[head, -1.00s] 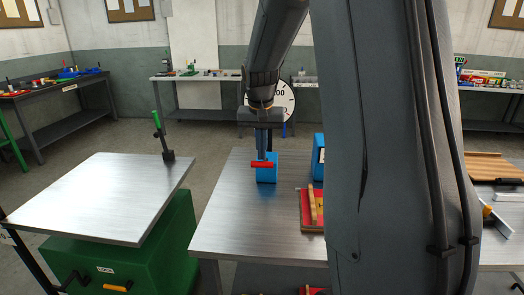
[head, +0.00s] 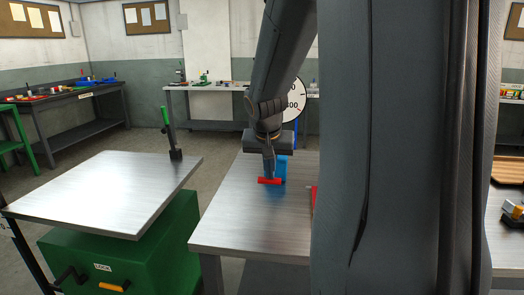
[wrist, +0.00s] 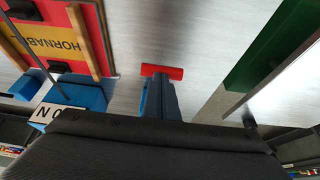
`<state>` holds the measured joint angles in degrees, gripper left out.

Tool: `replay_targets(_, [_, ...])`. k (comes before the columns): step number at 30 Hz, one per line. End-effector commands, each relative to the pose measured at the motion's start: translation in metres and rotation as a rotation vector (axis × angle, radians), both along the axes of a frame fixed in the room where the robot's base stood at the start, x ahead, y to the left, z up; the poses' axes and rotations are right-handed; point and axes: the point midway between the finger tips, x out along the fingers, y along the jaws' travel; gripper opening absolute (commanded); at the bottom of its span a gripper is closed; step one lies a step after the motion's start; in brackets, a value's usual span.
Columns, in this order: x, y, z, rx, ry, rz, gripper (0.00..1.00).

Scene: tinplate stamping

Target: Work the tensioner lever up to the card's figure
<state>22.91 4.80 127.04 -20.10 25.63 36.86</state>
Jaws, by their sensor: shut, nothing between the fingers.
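The tensioner lever's red crossbar handle (head: 269,181) shows in front of a blue block (head: 281,170) on the steel table. It also shows in the wrist view (wrist: 162,72). My gripper (head: 268,174) is shut with nothing between its fingers and points down at the handle; I cannot tell whether it touches. In the wrist view, its narrow fingers (wrist: 165,92) reach the bar. I cannot make out a card with a figure.
A red and yellow tray (wrist: 60,38) with wooden strips and a blue labelled box (wrist: 88,97) lie to one side. A green cabinet with a steel top (head: 105,190) stands left across a gap, bearing a green-handled lever (head: 168,130). The table's near left is clear.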

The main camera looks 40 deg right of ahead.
Motion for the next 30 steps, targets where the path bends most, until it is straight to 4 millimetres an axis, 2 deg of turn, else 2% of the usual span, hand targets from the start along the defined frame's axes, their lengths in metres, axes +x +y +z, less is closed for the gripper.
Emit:
replay_targets(1, [-0.001, 0.001, -0.010, 0.001, 0.003, 0.000, 0.00])
replay_targets(3, [-0.002, 0.003, -0.018, 0.001, 0.002, 0.001, 0.00])
replay_targets(12, [-0.004, 0.006, -0.042, 0.002, 0.003, 0.002, 0.00])
replay_targets(30, [-0.007, 0.007, -0.053, 0.007, 0.014, 0.001, 0.00])
